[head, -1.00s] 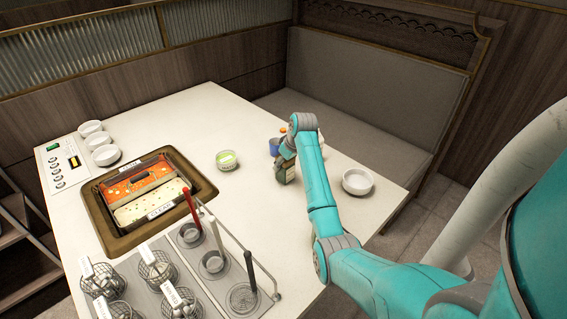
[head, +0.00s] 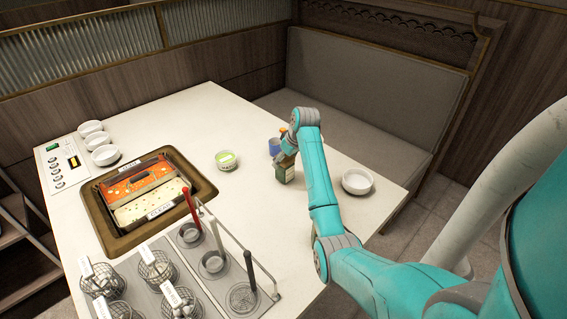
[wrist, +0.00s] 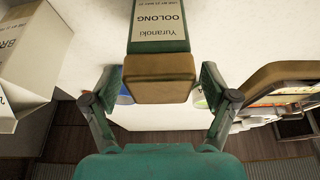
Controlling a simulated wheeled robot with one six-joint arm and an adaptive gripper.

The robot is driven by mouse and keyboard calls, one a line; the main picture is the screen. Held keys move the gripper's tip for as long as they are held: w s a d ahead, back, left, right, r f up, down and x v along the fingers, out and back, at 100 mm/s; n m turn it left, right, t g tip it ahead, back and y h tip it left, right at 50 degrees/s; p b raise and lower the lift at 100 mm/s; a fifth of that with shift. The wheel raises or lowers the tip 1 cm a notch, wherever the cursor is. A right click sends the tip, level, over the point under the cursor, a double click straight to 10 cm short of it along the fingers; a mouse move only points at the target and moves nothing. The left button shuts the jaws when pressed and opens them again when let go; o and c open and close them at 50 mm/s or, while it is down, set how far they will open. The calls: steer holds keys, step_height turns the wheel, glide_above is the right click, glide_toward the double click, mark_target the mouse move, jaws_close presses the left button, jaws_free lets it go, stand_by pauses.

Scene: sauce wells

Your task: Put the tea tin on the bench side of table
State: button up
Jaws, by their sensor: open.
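The tea tin (head: 285,173) is dark green with a pale label and stands upright on the table, towards its bench side. In the wrist view the tin (wrist: 158,28) shows its "Yuranoki OOLONG" label and a tan lid. My gripper (wrist: 161,78) is open, with one finger on each side of the lid and gaps showing between fingers and lid. In the head view my gripper (head: 287,152) is just above the tin, partly covered by my arm. The bench (head: 375,85) runs behind the table (head: 240,195).
A blue cup (head: 274,146) stands close behind the tin. A green-labelled round tub (head: 227,160) is to the left and a white bowl (head: 358,181) to the right. The hot pot (head: 150,188) and a ladle rack (head: 215,265) take the left front. A white box (wrist: 25,55) shows in the wrist view.

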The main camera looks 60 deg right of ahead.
steer(key=v, duration=0.9)
steer(key=shift+s+r, duration=0.25)
steer(key=shift+r, duration=0.1)
